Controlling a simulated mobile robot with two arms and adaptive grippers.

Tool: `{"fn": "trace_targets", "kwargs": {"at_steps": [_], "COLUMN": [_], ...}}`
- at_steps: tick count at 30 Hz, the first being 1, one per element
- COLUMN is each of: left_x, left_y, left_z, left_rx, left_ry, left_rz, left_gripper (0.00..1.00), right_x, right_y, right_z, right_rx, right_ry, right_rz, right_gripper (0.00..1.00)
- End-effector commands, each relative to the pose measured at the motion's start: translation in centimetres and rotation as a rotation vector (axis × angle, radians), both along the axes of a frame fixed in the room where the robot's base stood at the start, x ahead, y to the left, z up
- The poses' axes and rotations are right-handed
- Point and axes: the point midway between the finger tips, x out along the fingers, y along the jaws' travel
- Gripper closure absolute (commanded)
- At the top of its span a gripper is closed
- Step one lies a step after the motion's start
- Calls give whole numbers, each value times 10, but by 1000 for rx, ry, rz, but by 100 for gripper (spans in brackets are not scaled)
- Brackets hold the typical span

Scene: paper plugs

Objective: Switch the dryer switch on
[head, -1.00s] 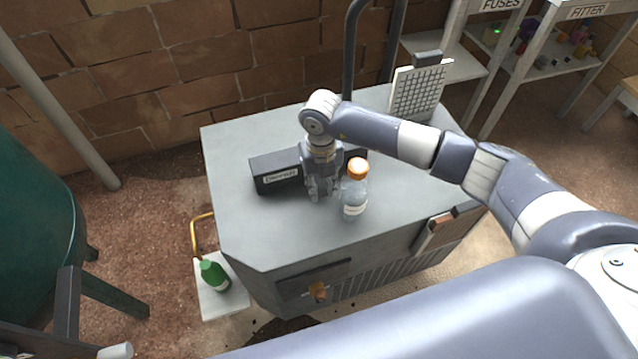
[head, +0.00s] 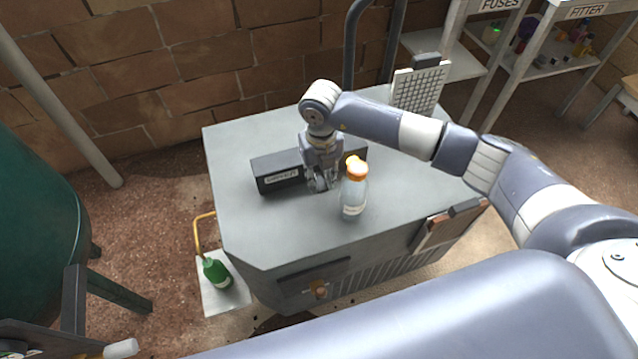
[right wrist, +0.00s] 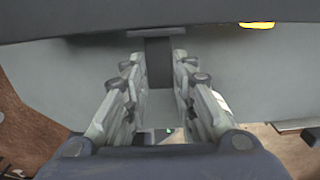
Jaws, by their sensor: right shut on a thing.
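A long dark box (head: 277,170) with a pale label lies on top of the grey cabinet (head: 240,225); I cannot read the label for sure. My right gripper (head: 319,184) is at the front of this box, near its middle. In the right wrist view, its fingertips (right wrist: 158,62) are on either side of a dark narrow piece (right wrist: 159,65) that sticks out from the box, and they are shut on it. I take this piece to be the dryer switch. A bright yellow spot (right wrist: 257,25) shows on the box to the right of the fingers. My left gripper is out of view.
A clear bottle with an orange cap (head: 354,195) stands close to the right of my gripper. A gridded panel (head: 418,90) stands at the cabinet's back right. A green bottle (head: 216,272) is low at the left. The cabinet's left top is clear.

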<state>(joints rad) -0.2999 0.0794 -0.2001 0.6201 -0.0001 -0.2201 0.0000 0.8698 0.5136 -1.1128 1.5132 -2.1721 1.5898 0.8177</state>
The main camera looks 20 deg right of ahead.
Motion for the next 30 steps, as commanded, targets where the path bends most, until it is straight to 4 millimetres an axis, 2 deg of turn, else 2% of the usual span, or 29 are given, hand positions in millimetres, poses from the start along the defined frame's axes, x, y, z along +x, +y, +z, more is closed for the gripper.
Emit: {"fn": "trace_targets", "kwargs": {"at_steps": [9,20,21,23,30], "left_x": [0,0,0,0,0], "left_y": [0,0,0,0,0], "left_z": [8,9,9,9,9], "left_rx": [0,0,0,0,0], "left_ry": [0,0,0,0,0], "left_rz": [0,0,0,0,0], "left_gripper": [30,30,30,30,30], "right_x": [0,-2,-2,-2,-1], "right_y": [1,1,1,1,0], "right_z": [12,12,12,12,12], "right_rx": [1,1,1,1,0], "right_ry": [0,4,5,5,4], "right_rz": [1,2,2,2,1], "right_gripper": [87,87,66,55,55]}}
